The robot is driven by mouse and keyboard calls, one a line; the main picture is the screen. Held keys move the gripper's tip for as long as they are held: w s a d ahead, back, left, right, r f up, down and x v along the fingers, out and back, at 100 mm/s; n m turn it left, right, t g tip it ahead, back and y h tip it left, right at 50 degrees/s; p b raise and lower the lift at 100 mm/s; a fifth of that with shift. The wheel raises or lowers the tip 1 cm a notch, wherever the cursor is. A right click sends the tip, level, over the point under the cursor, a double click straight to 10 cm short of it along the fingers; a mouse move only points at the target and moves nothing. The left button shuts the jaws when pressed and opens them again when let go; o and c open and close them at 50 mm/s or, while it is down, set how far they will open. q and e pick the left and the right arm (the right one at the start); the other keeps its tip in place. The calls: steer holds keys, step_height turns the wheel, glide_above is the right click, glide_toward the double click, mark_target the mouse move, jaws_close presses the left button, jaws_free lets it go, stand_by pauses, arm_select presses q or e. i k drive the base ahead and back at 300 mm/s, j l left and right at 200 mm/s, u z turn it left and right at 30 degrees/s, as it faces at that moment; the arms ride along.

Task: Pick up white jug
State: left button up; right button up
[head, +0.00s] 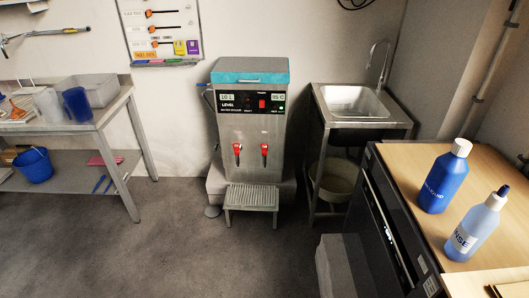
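A whitish jug (47,105) stands on the left table, just left of a blue jug (77,104). It looks upright, and its details are too small to make out. Neither of my grippers is in the head view, so nothing shows of their state or of any contact with the jug.
The metal table (112,110) carries a grey bin (90,88); a blue bucket (33,165) sits on its lower shelf. A steel water boiler (250,135) stands mid-room beside a sink (352,101). Blue bottles (443,182) stand on the right counter. The grey floor (175,235) is open.

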mark_target(47, 100)
steer(key=u, duration=1.4)
steer(key=i+j+z, duration=0.15)
steer(key=i, duration=0.35)
steer(key=i+j+z, duration=0.1)
steer(key=i, duration=0.45)
